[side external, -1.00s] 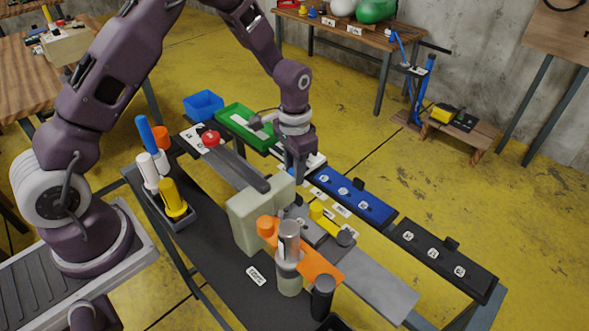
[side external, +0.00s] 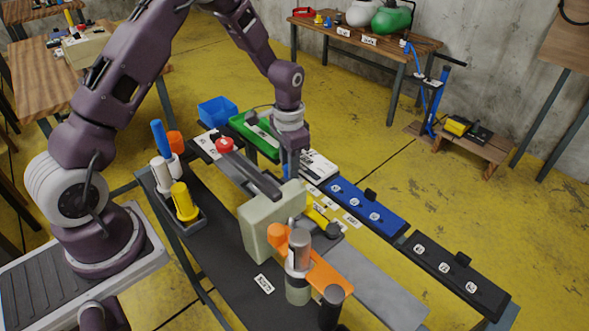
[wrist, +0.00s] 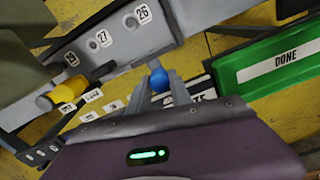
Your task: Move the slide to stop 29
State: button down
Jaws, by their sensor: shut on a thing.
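My gripper (side external: 288,176) is low over the grey rail, behind the pale green block (side external: 268,228). In the wrist view its fingers are shut on a blue round knob (wrist: 159,79). The grey slide rail (wrist: 118,48) has round holes with white labels; I read 26 (wrist: 144,13) and 27 (wrist: 105,66). A third label (wrist: 71,59) is too blurred to read surely. A yellow cylinder (side external: 318,219) with a dark end lies beside the rail; it also shows in the wrist view (wrist: 66,90). The block hides part of the slide, and I see no readable 29.
An orange plate with cylinders (side external: 330,280) stands in front of the block. A green DONE tray (wrist: 265,68), a blue panel (side external: 365,207) and a black panel (side external: 455,268) line the far edge. A red knob (side external: 224,145) sits left of the gripper.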

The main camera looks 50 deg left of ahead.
jog(key=shift+a, duration=0.3)
jog(key=c, duration=1.2)
grip_release()
jog(key=shift+o, duration=0.2)
notch_tip(320, 180, up, 7)
jog(key=shift+r, duration=0.1)
jog(key=s+d+r+n+t, duration=0.1)
jog(key=s+d+r, duration=0.1)
jog(key=s+r, duration=0.45)
jog(key=s+d+r+t, duration=0.2)
jog(key=s+r, duration=0.2)
jog(key=r, duration=0.5)
jog(key=s+d+r+t, duration=0.1)
jog(key=s+r, duration=0.1)
jog(key=s, duration=0.6)
jog(key=s+d+r+n+t, duration=0.1)
jog(key=s+d, duration=0.1)
jog(key=s, duration=0.6)
jog(key=shift+r+n+t, duration=0.3)
jog(key=shift+r, duration=0.05)
